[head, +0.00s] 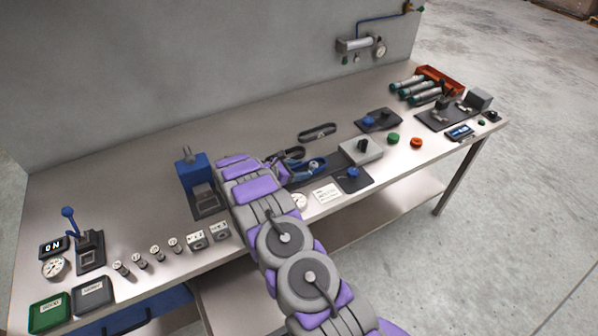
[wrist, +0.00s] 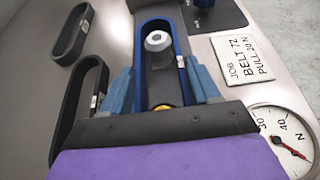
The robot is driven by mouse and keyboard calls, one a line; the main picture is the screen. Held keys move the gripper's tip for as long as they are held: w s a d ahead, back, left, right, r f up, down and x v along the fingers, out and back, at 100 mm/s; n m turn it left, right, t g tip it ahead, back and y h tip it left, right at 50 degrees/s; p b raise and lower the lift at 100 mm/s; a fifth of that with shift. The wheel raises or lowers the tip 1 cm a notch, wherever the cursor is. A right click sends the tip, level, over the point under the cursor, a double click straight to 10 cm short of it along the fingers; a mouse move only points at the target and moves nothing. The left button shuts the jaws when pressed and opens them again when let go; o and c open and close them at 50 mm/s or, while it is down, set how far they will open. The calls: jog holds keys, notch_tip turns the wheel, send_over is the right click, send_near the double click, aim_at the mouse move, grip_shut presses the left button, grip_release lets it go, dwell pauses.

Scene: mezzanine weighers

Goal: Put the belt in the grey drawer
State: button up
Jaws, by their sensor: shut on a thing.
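My gripper (wrist: 163,82) is shut on a dark blue looped belt (wrist: 141,45), with one finger on each long side. The belt lies around a pale round post (wrist: 157,40), and a small tag shows on its right side. A yellow round part shows between the fingers. In the head view my gripper (head: 303,172) is over the middle of the bench, partly hidden by my arm. Two black belts lie to its left in the wrist view, one farther (wrist: 72,35) and one nearer (wrist: 79,112). I cannot make out a grey drawer; a blue drawer (head: 140,313) shows under the bench.
A card (wrist: 243,58) reads "JOB BELT 72 PULL 20 N", beside a dial (wrist: 287,138). A blue-grey device (head: 195,175) stands left of my arm. Weights, a green tray (head: 48,313) and a dark tray (head: 93,297) are at the left. A grey box (head: 360,150) stands at the right.

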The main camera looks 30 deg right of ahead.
jog(key=w+a+r+n+t+y, duration=0.1)
jog(key=w+a+r+n+t, duration=0.2)
jog(key=r, duration=1.1)
jog(key=a+r+n+t+y, duration=0.2)
jog(key=a+r+n+t, duration=0.25)
jog(key=r, duration=0.85)
jog(key=s+a+r+n+t+y, duration=0.2)
jog(key=s+a+r+n+y, duration=0.1)
jog(key=a, duration=0.3)
jog(key=s+a+r+n+t+y, duration=0.3)
jog(key=s+a, duration=0.2)
jog(key=a, duration=0.2)
jog(key=shift+s+a+n+y, duration=0.3)
jog(key=shift+s+n, duration=0.05)
jog(key=shift+s, duration=0.05)
